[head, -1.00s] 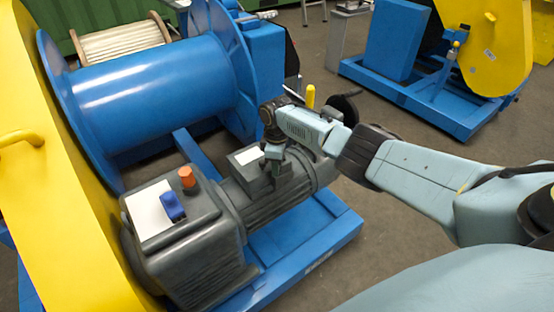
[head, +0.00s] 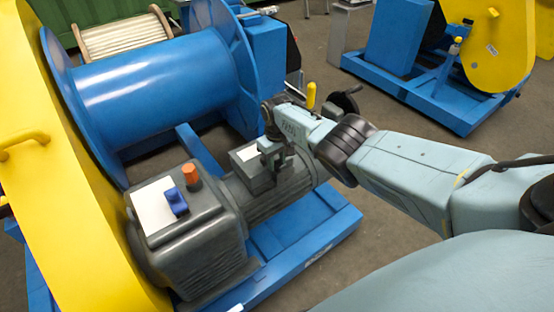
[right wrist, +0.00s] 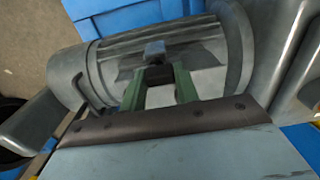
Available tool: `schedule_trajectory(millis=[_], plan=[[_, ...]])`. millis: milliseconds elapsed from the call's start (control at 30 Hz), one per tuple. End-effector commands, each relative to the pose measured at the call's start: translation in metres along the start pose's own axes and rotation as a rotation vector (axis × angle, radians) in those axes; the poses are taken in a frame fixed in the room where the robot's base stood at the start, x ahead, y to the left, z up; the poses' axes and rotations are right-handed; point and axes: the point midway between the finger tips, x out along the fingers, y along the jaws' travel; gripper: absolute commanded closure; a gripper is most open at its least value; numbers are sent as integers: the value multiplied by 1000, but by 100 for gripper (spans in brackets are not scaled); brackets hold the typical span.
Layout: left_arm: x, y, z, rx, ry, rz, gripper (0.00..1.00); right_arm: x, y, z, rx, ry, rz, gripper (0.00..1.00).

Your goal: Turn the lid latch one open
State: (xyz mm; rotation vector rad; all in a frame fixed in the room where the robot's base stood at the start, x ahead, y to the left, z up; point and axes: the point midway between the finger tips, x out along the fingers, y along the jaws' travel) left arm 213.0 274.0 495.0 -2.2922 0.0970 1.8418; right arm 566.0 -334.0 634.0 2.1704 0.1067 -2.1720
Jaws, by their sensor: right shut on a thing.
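A grey terminal box (head: 243,160) with a pale lid label stands on top of the dark grey motor (head: 290,185). My right gripper (head: 274,158) reaches down at the right edge of this box. In the right wrist view its two green fingers (right wrist: 166,86) are shut on a small dark piece, which I take for lid latch one (right wrist: 160,92). A small blue-grey block (right wrist: 154,50) shows just past the fingertips. The fingers hide most of the latch, so its turn angle cannot be told. My left gripper is not in view.
The grey gearbox (head: 205,240) left of the motor carries a blue knob (head: 177,201) and an orange cap (head: 190,174). A blue drum (head: 150,90) and a yellow guard (head: 70,220) stand close by. A yellow lever (head: 311,95) and a black handwheel (head: 345,98) are behind my wrist.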

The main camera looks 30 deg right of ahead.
Motion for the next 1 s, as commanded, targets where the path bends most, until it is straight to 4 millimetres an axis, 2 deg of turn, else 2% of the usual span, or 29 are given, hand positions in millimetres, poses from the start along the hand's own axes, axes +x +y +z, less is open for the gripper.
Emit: schedule_trajectory(millis=[567, 600, 767, 1000], plan=[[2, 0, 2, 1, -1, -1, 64, 0, -1, 0, 38, 0, -1, 92], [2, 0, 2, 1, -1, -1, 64, 0, -1, 0, 38, 0, -1, 68], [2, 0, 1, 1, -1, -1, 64, 0, 0, 0, 36, 0, -1, 47], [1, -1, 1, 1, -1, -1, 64, 0, 0, 0, 35, 0, 0, 47]])
